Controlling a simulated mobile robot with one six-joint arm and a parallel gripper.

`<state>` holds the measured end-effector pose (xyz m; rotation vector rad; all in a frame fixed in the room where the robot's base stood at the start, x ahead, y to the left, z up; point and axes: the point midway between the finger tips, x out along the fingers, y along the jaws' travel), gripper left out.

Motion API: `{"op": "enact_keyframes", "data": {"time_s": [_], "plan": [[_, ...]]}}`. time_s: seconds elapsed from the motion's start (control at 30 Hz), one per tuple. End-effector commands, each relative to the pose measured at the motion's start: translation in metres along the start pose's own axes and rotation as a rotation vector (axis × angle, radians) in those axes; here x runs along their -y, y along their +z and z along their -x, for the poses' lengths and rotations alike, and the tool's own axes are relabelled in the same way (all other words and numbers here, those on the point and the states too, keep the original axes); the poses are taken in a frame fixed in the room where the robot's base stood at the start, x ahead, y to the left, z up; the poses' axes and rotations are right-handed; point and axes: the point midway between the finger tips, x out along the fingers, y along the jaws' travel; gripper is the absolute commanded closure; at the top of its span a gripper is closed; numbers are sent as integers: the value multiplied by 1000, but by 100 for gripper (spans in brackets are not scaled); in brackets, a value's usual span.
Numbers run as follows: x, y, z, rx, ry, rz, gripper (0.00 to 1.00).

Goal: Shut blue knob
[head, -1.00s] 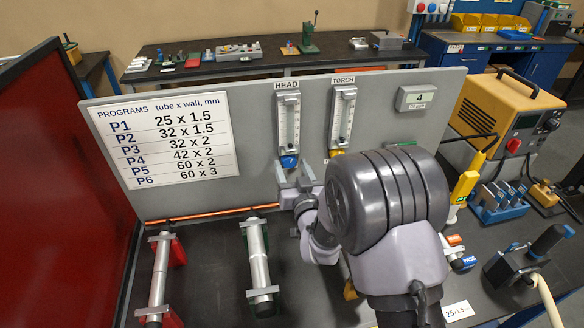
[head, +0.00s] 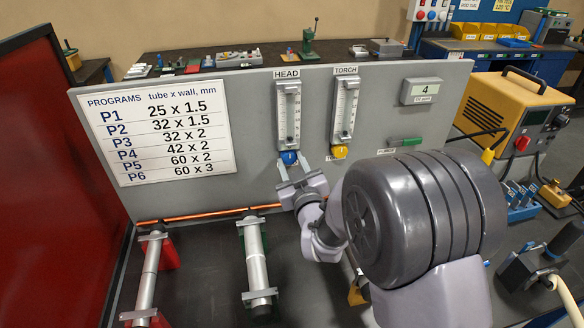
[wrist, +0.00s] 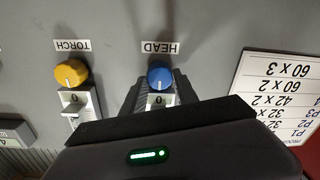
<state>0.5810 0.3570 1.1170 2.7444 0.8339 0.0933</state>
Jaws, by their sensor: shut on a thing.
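The blue knob (head: 289,158) sits at the foot of the HEAD flow gauge (head: 288,115) on the grey panel. In the wrist view, which is upside down, the blue knob (wrist: 160,76) shows a pale pointer mark, with a "0" plate (wrist: 158,100) beside it. My gripper (head: 295,168) is at the knob, its fingers one on each side. In the wrist view my gripper (wrist: 160,84) is closed about the knob; the exact contact is partly hidden by the gripper body.
The yellow knob (head: 340,151) under the TORCH gauge (head: 345,112) is close on the right. A program chart (head: 157,133) is on the panel's left. Metal tubes (head: 256,265) in clamps and a copper tube (head: 210,214) lie below the panel.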

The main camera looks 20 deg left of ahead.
Motion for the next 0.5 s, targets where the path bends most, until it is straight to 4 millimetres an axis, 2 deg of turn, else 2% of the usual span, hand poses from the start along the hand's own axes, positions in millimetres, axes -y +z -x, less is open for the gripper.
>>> {"op": "enact_keyframes", "data": {"time_s": [0.07, 0.1, 0.17, 0.5], "plan": [[0, -1, 0, -1, 0, 0, 100], [0, -1, 0, -1, 0, 0, 57], [0, -1, 0, -1, 0, -1, 45], [0, 0, 1, -1, 0, -2, 43]]}}
